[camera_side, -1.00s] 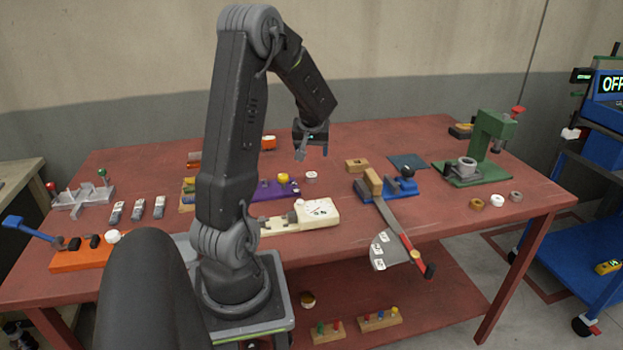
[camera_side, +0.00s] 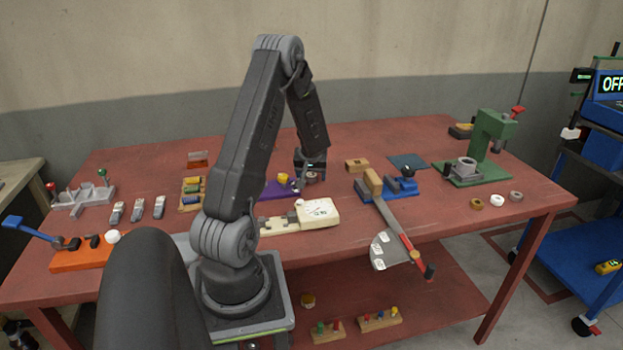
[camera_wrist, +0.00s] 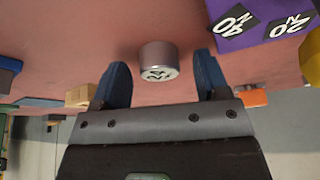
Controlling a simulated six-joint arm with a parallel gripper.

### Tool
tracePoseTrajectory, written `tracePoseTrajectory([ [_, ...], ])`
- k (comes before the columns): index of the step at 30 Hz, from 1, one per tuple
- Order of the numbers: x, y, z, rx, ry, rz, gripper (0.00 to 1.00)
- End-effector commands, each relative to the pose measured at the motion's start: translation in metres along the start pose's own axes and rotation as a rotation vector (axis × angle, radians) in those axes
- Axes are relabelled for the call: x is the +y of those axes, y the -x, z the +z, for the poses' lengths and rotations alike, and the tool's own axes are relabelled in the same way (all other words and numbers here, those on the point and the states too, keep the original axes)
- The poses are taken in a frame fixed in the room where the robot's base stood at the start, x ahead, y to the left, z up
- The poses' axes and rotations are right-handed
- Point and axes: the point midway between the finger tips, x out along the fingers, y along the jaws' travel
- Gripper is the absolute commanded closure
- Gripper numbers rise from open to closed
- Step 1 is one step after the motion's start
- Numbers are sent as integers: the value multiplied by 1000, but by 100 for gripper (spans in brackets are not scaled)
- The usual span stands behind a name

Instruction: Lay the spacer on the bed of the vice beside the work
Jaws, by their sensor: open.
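A short grey metal cylinder with dark marks on its face, which looks like the spacer (camera_wrist: 158,53), stands on the red bench. My gripper (camera_side: 310,181) is low over it. In the wrist view the two blue fingers are open, one on each side of it, with gaps visible. In the side view the cylinder is partly hidden by the fingers. The blue vice (camera_side: 401,188) stands to the right, with a black knob and a tan wooden block (camera_side: 373,182) at its left. I cannot tell how the block is held.
A purple block (camera_wrist: 240,22) with number plates is close to my gripper. A cream dial device (camera_side: 318,212) stands in front. A lever with a red grip (camera_side: 415,253) reaches over the bench's front edge. A green press (camera_side: 490,145) and several rings are at the right.

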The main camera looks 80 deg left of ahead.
Motion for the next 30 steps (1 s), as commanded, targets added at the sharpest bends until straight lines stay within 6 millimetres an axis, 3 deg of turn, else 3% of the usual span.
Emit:
tracePoseTrajectory([
  [5,0,0,0,1,1,0,32],
  [23,0,0,0,1,1,0,88],
  [30,0,2,-1,2,1,0,90],
])
